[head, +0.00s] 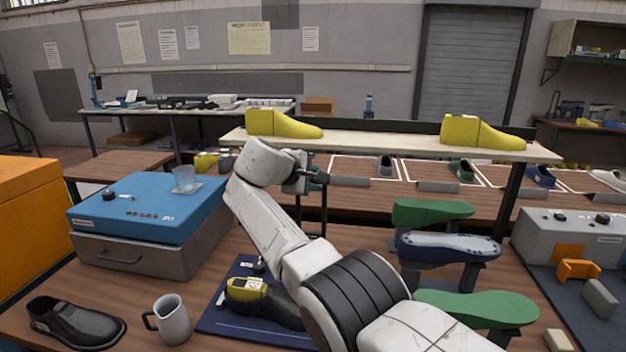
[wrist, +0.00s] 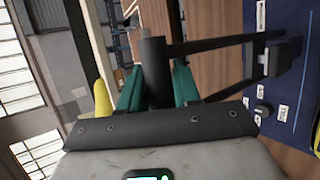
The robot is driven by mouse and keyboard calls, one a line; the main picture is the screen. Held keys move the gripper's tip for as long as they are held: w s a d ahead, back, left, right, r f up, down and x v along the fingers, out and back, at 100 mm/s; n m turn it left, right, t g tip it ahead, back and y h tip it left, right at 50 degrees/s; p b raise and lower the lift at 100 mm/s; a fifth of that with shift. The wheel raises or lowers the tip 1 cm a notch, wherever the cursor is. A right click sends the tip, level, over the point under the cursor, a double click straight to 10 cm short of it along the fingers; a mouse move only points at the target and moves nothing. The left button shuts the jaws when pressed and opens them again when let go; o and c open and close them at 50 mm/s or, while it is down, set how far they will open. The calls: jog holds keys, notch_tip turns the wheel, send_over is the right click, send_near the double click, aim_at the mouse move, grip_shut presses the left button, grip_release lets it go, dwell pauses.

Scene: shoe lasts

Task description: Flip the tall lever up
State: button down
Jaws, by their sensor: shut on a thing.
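The tall lever has a thick dark grey grip (wrist: 155,72) joined by two thin black bars to a dark block at the blue panel. In the wrist view, the teal fingers of my gripper (wrist: 157,88) sit on both sides of the grip and are shut on it. In the head view my gripper (head: 318,178) is beyond the bend of my arm, with thin black bars (head: 323,214) below it. My arm hides much of the lever's lower part. The blue panel (wrist: 280,25) carries small knobs and white labels.
Green lasts (head: 480,308) stand right. A raised shelf (head: 390,146) with yellow lasts is behind.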

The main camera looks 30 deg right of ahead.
jog(key=shift+s+d+f, duration=0.15)
jog(key=shift+d+f, duration=0.05)
jog(key=shift+f, duration=0.3)
jog(key=shift+s+d+f, duration=0.15)
jog(key=shift+d+f, duration=0.05)
jog(key=shift+f, duration=0.3)
jog(key=c, duration=0.9)
grip_release()
jog(key=shift+g, duration=0.3)
jog(key=shift+a, duration=0.1)
jog(key=b+v, duration=0.1)
jog(key=v, duration=0.4)
jog(key=b+v, duration=0.1)
jog(key=v, duration=0.5)
jog(key=shift+w+r, duration=0.1)
jog(key=shift+r, duration=0.25)
